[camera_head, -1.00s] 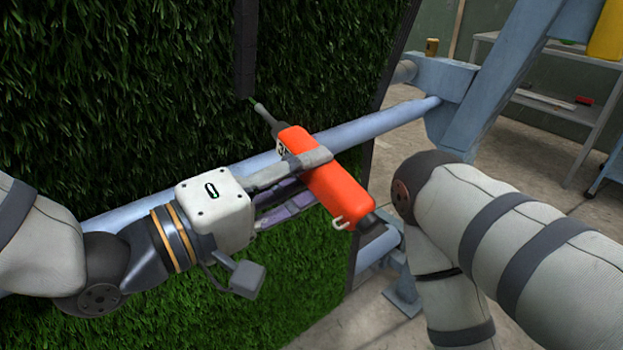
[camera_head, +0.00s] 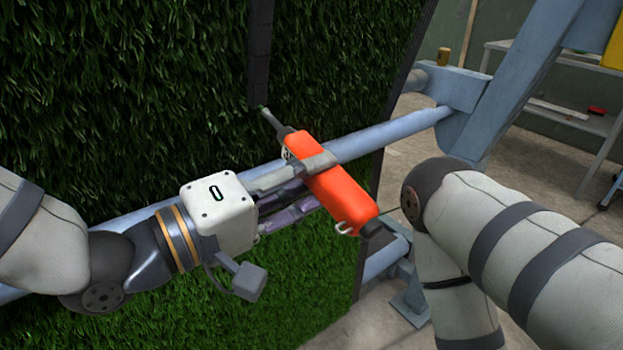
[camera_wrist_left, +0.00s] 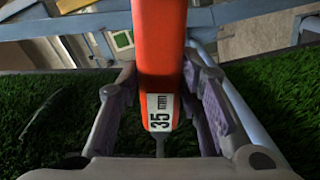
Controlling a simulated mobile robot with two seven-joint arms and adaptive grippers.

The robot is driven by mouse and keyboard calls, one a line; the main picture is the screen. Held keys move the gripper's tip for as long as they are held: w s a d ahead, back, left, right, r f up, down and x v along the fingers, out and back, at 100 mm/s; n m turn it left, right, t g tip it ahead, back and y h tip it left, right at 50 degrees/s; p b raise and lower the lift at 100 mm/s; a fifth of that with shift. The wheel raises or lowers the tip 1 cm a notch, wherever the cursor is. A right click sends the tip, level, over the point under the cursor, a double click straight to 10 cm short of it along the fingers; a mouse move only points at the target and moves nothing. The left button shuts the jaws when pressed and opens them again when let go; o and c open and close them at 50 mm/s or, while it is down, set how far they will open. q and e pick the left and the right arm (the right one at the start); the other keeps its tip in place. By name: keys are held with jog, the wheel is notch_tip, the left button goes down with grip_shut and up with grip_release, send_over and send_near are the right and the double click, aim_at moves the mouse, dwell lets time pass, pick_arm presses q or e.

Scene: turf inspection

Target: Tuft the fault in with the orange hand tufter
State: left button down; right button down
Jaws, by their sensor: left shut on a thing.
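The orange hand tufter (camera_head: 335,190) is held in my left gripper (camera_head: 310,180), whose fingers close around its body. Its thin metal tip points up and left, close to the lower end of a dark vertical strip (camera_head: 260,50) on the turf (camera_head: 120,80). I cannot tell whether the tip touches the turf.
A blue-grey horizontal bar (camera_head: 385,133) crosses in front of the turf, behind my left gripper. A blue frame (camera_head: 525,75) stands to the right. A grey shelf (camera_head: 570,118) is at the far right. Concrete floor shows below it.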

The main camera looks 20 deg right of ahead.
aim_at(297, 155)
pick_arm(q)
jog(key=shift+w+a+r, duration=0.25)
jog(key=shift+w, duration=0.45)
jog(key=shift+w+a+r, duration=0.2)
jog(key=shift+w, duration=0.5)
pick_arm(e)
jog(key=shift+s+f, duration=0.25)
